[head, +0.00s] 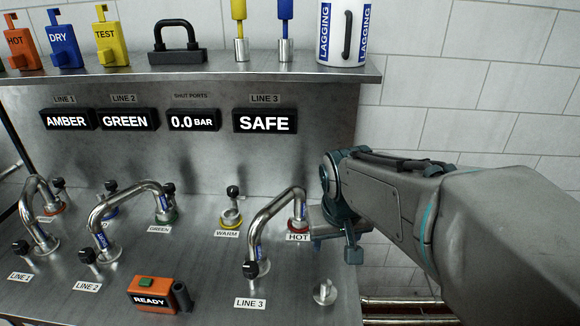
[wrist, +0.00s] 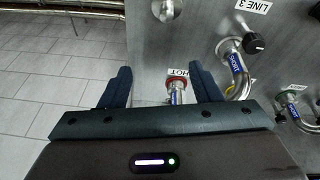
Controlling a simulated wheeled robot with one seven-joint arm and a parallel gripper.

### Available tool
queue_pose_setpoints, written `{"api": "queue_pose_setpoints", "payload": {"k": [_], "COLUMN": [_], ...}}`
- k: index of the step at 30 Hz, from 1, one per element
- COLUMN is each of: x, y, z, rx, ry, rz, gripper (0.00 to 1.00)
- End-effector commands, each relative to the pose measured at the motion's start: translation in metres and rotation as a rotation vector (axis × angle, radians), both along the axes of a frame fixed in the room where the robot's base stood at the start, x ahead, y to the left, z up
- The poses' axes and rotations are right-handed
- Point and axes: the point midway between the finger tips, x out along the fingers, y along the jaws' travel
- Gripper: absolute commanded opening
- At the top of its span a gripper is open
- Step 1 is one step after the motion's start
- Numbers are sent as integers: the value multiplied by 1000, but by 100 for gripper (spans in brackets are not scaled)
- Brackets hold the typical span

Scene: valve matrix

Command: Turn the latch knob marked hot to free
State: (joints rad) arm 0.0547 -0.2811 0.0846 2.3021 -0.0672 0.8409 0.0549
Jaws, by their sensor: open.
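The hot port (head: 300,225) has a red ring and a HOT label (head: 298,238) in front of it, at the right of the steel bench. A bent steel pipe (head: 268,212) runs from it to the line 3 port. I cannot make out the hot latch knob itself in either view. My gripper (head: 332,228) is just right of the hot port in the head view. In the wrist view my gripper (wrist: 162,82) is open, and the red ring (wrist: 177,84) shows between its fingers, nearer the right one. I see nothing held.
The line 3 knob (head: 250,269) is black, and the warm port (head: 231,216) has a black knob too. An orange READY box (head: 153,293) stands at the front. The line 3 display (head: 264,121) reads SAFE.

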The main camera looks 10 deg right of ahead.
Motion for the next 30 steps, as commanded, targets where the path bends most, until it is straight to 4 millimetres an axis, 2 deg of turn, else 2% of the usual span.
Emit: {"api": "queue_pose_setpoints", "payload": {"k": [1, 3, 8, 15, 18, 21, 24, 30], "x": [22, 50, 115, 208, 239, 262, 276, 288], "y": [1, 2, 4, 7, 7, 7, 7, 6], "z": [9, 16, 22, 16, 9, 2, -2, -10], "rx": [-8, -18, -23, 7, 29, 47, 60, 71], "ry": [1, -7, -29, -65, -80, -95, -104, -110], "rz": [3, 10, 21, 28, 26, 22, 19, 17], "gripper": [57, 57, 57, 57, 57, 57, 57, 57]}}
